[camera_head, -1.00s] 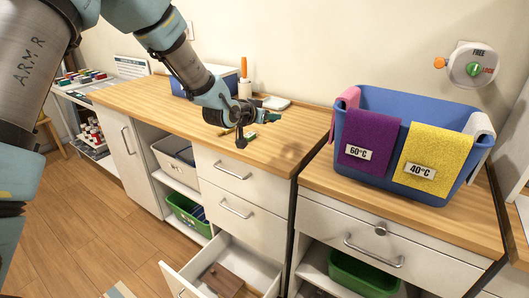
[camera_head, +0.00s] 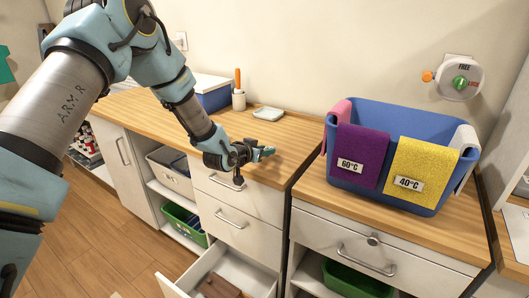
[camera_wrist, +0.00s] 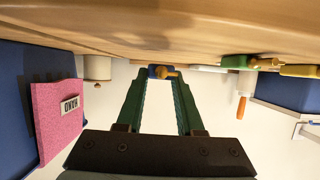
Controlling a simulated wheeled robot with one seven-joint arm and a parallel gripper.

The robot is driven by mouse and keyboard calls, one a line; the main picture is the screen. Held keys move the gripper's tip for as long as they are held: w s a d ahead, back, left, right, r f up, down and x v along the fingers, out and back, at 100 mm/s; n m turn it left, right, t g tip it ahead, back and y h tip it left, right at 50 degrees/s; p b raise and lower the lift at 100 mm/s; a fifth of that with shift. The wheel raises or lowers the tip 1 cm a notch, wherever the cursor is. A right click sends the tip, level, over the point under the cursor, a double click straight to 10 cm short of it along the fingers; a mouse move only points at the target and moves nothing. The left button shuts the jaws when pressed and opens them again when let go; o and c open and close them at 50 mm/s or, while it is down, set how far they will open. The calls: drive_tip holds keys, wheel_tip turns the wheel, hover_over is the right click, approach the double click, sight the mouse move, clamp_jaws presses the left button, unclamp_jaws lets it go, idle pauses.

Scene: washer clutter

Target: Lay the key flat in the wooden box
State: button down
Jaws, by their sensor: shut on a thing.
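My gripper (camera_head: 268,152) is over the wooden counter near its front edge, pointing right in the head view. In the wrist view its two green fingers (camera_wrist: 163,77) are closed at the tips on a small key (camera_wrist: 167,72) with a blue part and a gold part. The key is too small to make out in the head view. The wooden box (camera_head: 218,288) lies in the open lower drawer, below the gripper, and is cut off by the picture's bottom edge. Its inside is not clear.
The wrist view is upside down. It shows a green-and-gold key (camera_wrist: 245,62) and a yellow-and-gold key (camera_wrist: 300,71) by the counter. The open drawer (camera_head: 245,273) juts out below. A blue tub (camera_head: 380,118) with coloured cloths stands right. An orange-handled tool (camera_head: 238,80) stands behind.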

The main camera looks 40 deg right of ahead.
drive_tip(key=shift+f, duration=0.8)
drive_tip(key=shift+f+b, duration=0.3)
drive_tip(key=c, duration=0.5)
unclamp_jaws()
drive_tip(key=shift+r, duration=0.1)
drive_tip(key=shift+c, duration=0.2)
drive_tip(key=shift+r+p, duration=0.1)
drive_tip(key=shift+p, duration=0.45)
